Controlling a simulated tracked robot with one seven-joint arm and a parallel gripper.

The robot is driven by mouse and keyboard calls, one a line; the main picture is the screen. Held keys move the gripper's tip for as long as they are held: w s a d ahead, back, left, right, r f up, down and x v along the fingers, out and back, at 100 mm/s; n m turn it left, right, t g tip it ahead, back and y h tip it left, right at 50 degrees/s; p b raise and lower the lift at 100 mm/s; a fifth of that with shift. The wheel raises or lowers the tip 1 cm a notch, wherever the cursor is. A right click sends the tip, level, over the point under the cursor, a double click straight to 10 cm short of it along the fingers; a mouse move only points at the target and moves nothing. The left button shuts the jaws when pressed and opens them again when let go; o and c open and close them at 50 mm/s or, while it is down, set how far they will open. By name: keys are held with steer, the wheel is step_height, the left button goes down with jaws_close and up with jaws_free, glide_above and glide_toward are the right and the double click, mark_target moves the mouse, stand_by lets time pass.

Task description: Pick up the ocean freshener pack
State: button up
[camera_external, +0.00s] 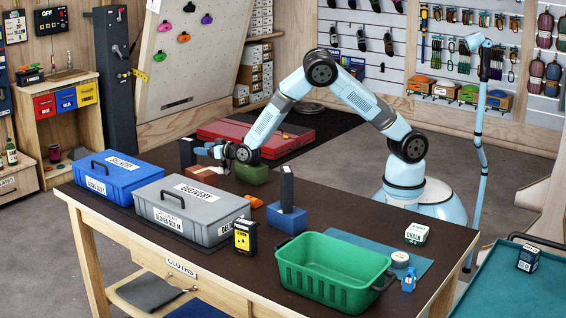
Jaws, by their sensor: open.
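My gripper (215,151) is at the far side of the dark table (330,222), pointing left. It is open, and I see nothing held in it. It is above a reddish-brown block (202,175) and beside a dark upright piece (187,153). A small blue pack (408,280) stands at the table's right end, beside the green basket; it may be the ocean freshener pack, but its label is too small to read. My gripper is far from it. A black and yellow pack (245,236) stands at the front edge.
Blue (108,190) and grey (185,222) lidded boxes fill the table's left. A green basket (330,296) stands front right. A blue block with a dark upright piece (287,218) is mid-table. A chalk box (416,233) and tape roll (399,259) are at right.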

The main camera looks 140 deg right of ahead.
mark_target(192, 147)
steer(key=shift+m+g+h, duration=0.3)
steer(key=shift+g+h, duration=0.3)
steer(key=shift+g, duration=0.1)
steer(key=s+d+f, duration=0.1)
steer(key=d, duration=0.3)
steer(key=s+d+f, duration=0.1)
steer(key=d, duration=0.3)
steer(key=s+d+f, duration=0.1)
steer(key=d, duration=0.3)
steer(key=shift+s, duration=0.2)
steer(key=shift+s+d+f, duration=0.1)
steer(key=shift+d+f, duration=0.05)
steer(key=shift+d, duration=1.15)
steer(key=shift+s+d+f, duration=0.1)
steer(key=shift+d, duration=1.2)
steer(key=c, duration=1.1)
